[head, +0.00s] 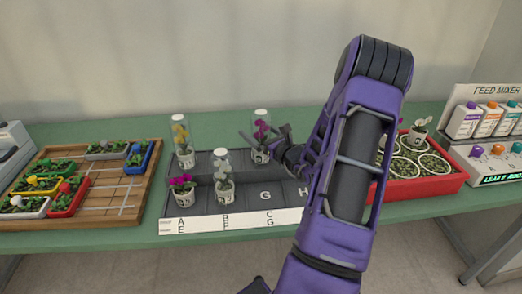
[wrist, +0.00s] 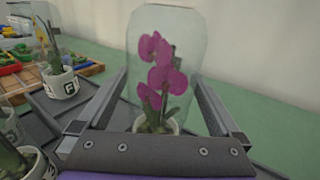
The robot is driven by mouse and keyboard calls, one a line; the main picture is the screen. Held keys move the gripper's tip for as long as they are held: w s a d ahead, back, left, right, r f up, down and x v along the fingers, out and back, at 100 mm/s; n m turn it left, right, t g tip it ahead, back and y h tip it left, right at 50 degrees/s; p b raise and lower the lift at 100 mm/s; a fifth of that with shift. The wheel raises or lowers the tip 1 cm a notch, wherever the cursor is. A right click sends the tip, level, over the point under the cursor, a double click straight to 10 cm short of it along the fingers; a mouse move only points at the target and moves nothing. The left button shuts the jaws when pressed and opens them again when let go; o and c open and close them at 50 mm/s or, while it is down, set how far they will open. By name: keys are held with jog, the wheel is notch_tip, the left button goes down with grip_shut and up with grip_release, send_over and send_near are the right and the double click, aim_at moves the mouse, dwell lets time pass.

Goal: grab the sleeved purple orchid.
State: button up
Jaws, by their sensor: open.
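The sleeved purple orchid (head: 262,122) stands upright in a white pot at the back of the dark tray, inside a clear sleeve. It fills the middle of the wrist view (wrist: 158,75), with its pot partly hidden by my gripper's body. My gripper (wrist: 162,84) is open, with one finger on each side of the sleeve. Whether the fingers touch the sleeve I cannot tell. In the head view my gripper (head: 264,139) is at the orchid, reaching in from the right.
The dark tray (head: 250,196) also holds a sleeved yellow orchid (head: 180,134), a sleeved pale plant (head: 222,168) and an unsleeved magenta orchid (head: 182,181). A wooden board (head: 118,212) with small coloured trays lies left. A red tray (head: 420,188) and feed mixer (head: 495,91) stand right.

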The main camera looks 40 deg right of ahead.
jog(key=shift+w, duration=0.45)
jog(key=shift+c, duration=0.2)
grip_shut()
